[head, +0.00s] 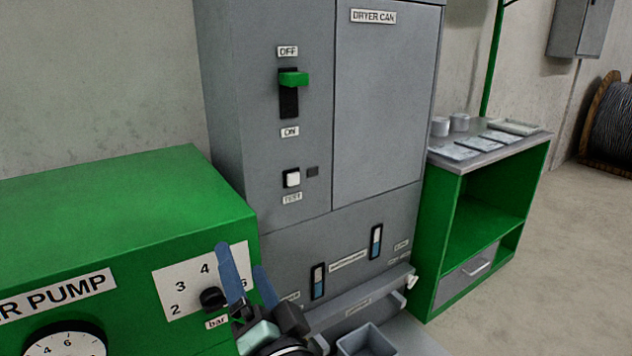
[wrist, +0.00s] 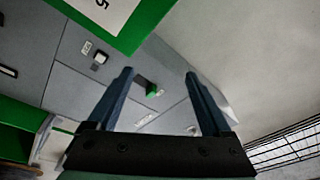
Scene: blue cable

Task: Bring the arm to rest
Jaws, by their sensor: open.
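My gripper (head: 250,275) is at the bottom of the head view, in front of the right end of the green pump box (head: 130,205) and the lower part of the grey dryer cabinet (head: 285,235). Its two blue fingers point up and stand apart, with nothing between them. In the wrist view my gripper (wrist: 160,85) also shows open and empty. Beyond the fingers there, the cabinet's green lever handle (wrist: 146,87) shows. In the head view that lever handle (head: 293,79) sits at the top of its slot, near the OFF label.
A black knob (head: 212,299) on the pump's scale plate is close beside my fingers. A grey open bin (head: 366,342) stands at the bottom. A green bench (head: 485,225) with papers and cans stands right of the cabinet. Open floor (head: 572,260) lies at the right.

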